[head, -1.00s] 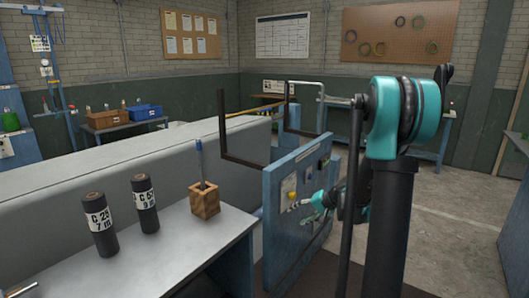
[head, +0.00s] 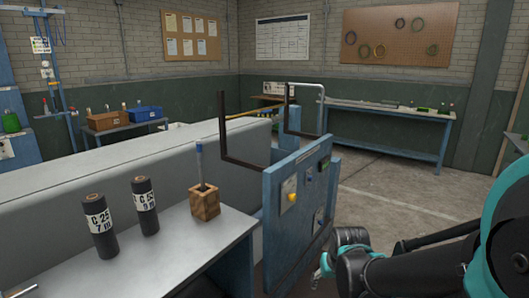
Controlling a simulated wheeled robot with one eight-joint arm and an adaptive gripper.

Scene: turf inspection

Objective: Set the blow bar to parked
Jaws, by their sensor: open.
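A blue control panel (head: 274,208) stands at the end of the long grey machine, seen at a steep angle. On its face are a yellow control (head: 290,194), a small blue control (head: 308,180) and another blue control (head: 318,220) lower down. Two dark L-shaped arms rise behind it, with a yellow-orange bar (head: 250,115) running near them. I cannot tell which part is the blow bar or how it is set. My gripper (head: 325,267) is low at the right of the panel, apart from its controls. It is open, and its fingers show only partly.
A grey-topped bench (head: 180,262) at front left holds two black labelled cylinders (head: 99,228) (head: 145,206) and a wooden block with a pen (head: 204,202). The grey machine body (head: 120,190) lies behind it. Floor (head: 390,205) at right is clear up to a back bench (head: 388,128).

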